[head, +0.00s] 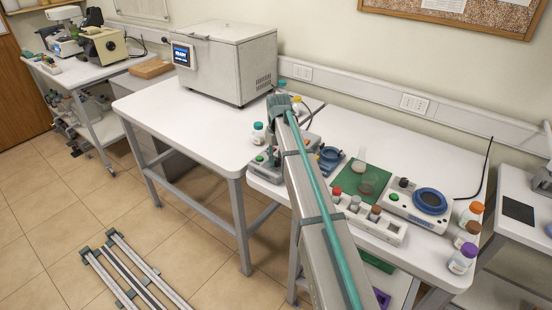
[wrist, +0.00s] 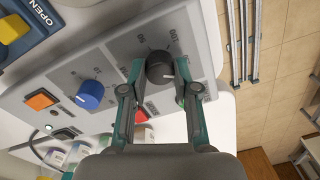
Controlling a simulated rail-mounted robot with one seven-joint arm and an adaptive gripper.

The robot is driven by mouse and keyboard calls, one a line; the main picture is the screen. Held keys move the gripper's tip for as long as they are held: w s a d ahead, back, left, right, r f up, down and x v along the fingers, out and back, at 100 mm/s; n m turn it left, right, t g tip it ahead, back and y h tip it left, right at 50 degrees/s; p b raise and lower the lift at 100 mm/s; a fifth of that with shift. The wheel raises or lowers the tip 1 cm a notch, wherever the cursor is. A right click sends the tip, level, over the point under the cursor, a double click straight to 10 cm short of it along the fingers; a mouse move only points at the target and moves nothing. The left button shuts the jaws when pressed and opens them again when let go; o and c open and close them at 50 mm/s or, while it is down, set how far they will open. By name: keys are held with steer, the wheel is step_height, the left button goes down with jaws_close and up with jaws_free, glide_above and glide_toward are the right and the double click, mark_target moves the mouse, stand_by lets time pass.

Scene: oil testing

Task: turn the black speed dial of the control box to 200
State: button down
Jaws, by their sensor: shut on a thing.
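The black speed dial (wrist: 160,67) sits on the grey panel of the control box (wrist: 118,48) in the wrist view. A white pointer line shows on its face, toward the lower right. My gripper (wrist: 162,77) is shut on the black dial, one finger on each side. A blue dial (wrist: 90,94) stands left of it on the same panel. In the head view the control box (head: 262,168) shows behind my arm, partly hidden; the black dial cannot be made out there.
In the head view a white bath unit (head: 225,60) stands behind, and a rack (head: 375,226) and a blue-topped device (head: 428,203) stand to the right.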

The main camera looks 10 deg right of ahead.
mark_target(277, 160)
steer(key=m, duration=0.4)
steer(key=shift+m, duration=0.4)
steer(key=m, duration=0.4)
steer(key=shift+d+m, duration=0.1)
steer(key=shift+m, duration=0.3)
steer(key=c, duration=0.9)
jaws_free()
steer(key=shift+o, duration=0.2)
steer(key=shift+r, duration=0.15)
step_height(277, 160, up, 12)
steer(key=shift+d, duration=0.2)
steer(key=shift+s+f, duration=0.1)
steer(key=shift+f, duration=0.1)
